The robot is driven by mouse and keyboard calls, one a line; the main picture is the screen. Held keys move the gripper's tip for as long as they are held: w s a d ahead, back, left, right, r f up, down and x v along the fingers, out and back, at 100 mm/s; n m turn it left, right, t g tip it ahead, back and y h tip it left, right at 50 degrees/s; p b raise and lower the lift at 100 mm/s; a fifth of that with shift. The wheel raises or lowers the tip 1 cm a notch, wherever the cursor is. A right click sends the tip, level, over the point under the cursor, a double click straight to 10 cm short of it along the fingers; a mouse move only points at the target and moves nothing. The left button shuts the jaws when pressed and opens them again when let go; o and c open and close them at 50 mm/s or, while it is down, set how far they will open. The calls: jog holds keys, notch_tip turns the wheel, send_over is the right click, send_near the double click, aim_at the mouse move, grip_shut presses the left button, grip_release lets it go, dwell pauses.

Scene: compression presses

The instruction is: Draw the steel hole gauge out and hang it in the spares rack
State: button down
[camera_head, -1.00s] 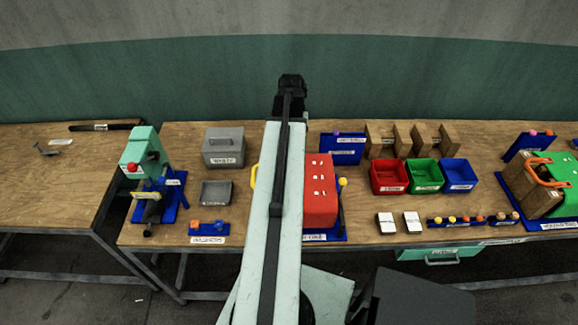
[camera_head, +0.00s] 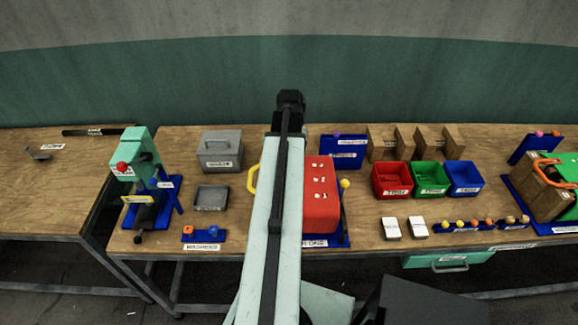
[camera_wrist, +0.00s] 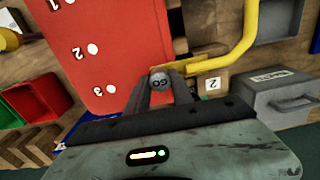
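The steel hole gauge (camera_wrist: 160,81) shows in the wrist view as a small round grey end marked "GO". It sits between the fingertips of my gripper (camera_wrist: 161,87), and both fingers appear to touch it. The rest of the gauge is hidden, so I cannot tell whether it is in a hole. It lies beside the red block (camera_wrist: 105,35) with numbers 1, 2 and 3 and near a yellow bar handle (camera_wrist: 236,58). In the head view my arm hides the gripper and the gauge. I cannot identify the spares rack for certain.
The red block (camera_head: 320,190) stands right of my arm on the wooden bench. A green press (camera_head: 138,160) stands farther left. Red, green and blue bins (camera_head: 463,175) stand right.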

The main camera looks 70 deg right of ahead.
jog(key=shift+r, duration=0.15)
jog(key=shift+r+p, duration=1.35)
jog(key=shift+p, duration=0.15)
notch_tip(320, 180, up, 4)
jog(key=p, duration=0.4)
dwell(0.3)
